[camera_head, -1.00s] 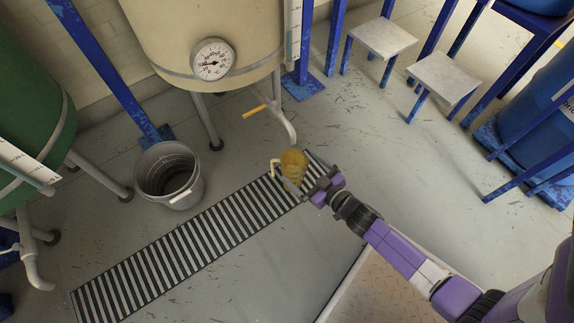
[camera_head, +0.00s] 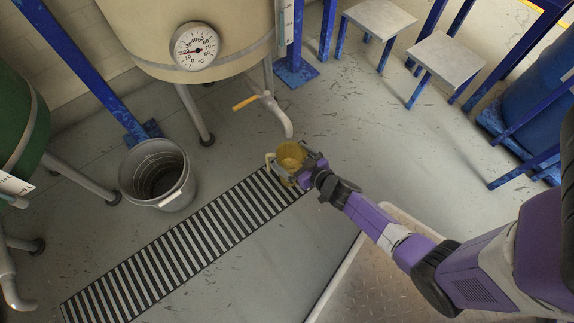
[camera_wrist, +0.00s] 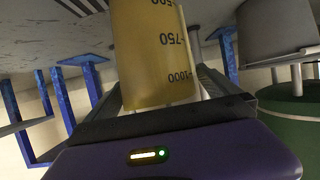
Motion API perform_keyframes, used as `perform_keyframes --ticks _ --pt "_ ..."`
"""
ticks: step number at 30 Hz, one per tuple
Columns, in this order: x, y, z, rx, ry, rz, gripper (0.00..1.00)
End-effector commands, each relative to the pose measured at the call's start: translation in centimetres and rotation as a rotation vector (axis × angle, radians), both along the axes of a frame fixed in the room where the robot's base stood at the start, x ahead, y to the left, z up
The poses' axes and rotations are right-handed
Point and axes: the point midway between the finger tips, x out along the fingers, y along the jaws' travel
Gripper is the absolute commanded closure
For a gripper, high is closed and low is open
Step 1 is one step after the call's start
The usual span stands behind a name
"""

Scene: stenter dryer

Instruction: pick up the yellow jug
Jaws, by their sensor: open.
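The yellow jug (camera_head: 291,155) stands by the upper right end of the floor grating, below the tan tank's spout. Its pale handle is on its left side in the head view. My gripper (camera_head: 300,172) is at the jug, on its near right side. In the wrist view the jug (camera_wrist: 152,55) fills the middle, with black graduation numbers on its wall. The open fingers of my gripper (camera_wrist: 160,105) show on both sides of it. I cannot tell whether either finger touches the jug. The jug's far side is hidden.
A grey bucket (camera_head: 158,175) stands to the left. The tan tank (camera_head: 190,30) with a dial gauge has a spout (camera_head: 288,128) close behind the jug. The slotted grating (camera_head: 185,240) runs down to the left. Two small stools (camera_head: 380,28) stand at the back right.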

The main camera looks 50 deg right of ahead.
Motion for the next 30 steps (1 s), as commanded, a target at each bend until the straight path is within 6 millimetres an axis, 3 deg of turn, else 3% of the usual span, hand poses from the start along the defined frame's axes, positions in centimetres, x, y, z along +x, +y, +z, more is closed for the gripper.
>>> perform_keyframes --ticks 4,13,27,30 --pt "1.6 -0.3 -0.9 -0.001 0.000 0.001 0.00" --pt "1.9 -0.4 -0.8 -0.001 0.001 0.000 0.00" --pt "1.9 -0.4 -0.8 -0.001 0.001 0.000 0.91" --pt "2.0 -0.4 -0.7 0.000 -0.003 0.001 0.91"
